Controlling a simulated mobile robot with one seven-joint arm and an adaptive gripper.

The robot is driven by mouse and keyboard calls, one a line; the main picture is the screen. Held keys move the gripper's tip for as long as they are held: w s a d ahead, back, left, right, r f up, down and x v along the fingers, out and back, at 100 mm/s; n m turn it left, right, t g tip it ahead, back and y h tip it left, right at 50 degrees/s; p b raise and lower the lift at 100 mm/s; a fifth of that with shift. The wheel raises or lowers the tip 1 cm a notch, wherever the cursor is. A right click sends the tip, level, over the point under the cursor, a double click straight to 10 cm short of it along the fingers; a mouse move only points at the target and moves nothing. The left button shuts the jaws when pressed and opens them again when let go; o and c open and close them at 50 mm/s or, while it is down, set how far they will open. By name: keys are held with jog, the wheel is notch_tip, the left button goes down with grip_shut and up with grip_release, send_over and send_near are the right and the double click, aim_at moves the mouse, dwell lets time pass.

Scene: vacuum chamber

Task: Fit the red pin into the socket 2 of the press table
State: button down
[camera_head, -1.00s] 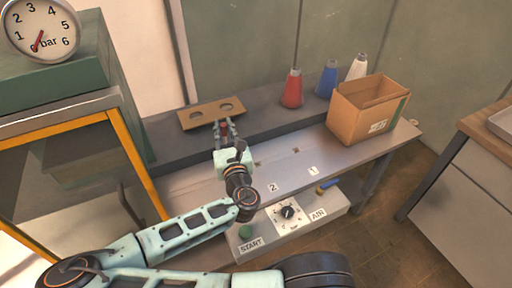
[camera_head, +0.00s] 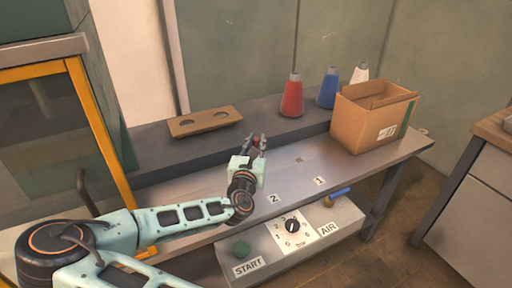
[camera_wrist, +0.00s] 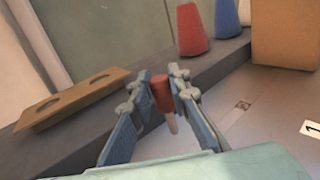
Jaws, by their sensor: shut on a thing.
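The red pin (camera_head: 256,144) is held in my gripper (camera_head: 257,140). In the wrist view the pin (camera_wrist: 162,92) stands near upright between the fingers (camera_wrist: 155,85), its red body on top and a thin pale stem below. The pin is in the air above the press table (camera_head: 340,162). The label 2 (camera_head: 274,198) is on the table's front edge, close to my wrist. Socket 2 itself is hidden behind my gripper. A small square socket (camera_head: 299,160) shows behind label 1 (camera_head: 319,181); it also shows in the wrist view (camera_wrist: 243,105).
A brown holder with two holes (camera_head: 204,121) lies on the rear ledge at left. Red (camera_head: 292,97), blue (camera_head: 327,88) and white (camera_head: 360,72) cones stand behind. A cardboard box (camera_head: 365,122) stands at right. A control box (camera_head: 275,240) sits below the front edge.

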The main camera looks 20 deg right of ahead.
dwell(0.4)
jog(key=shift+f+b, duration=2.2)
jog(key=shift+f, duration=0.7)
jog(key=shift+f+b, duration=1.55)
jog(key=shift+f, duration=0.35)
jog(key=c, duration=1.7)
grip_release()
jog(key=shift+c, duration=0.2)
jog(key=v, duration=0.6)
jog(key=shift+s+a+f, duration=0.1)
jog(key=shift+s+a, duration=0.1)
jog(key=shift+a, duration=0.05)
jog(key=shift+s+a, duration=0.25)
jog(key=shift+s, duration=0.25)
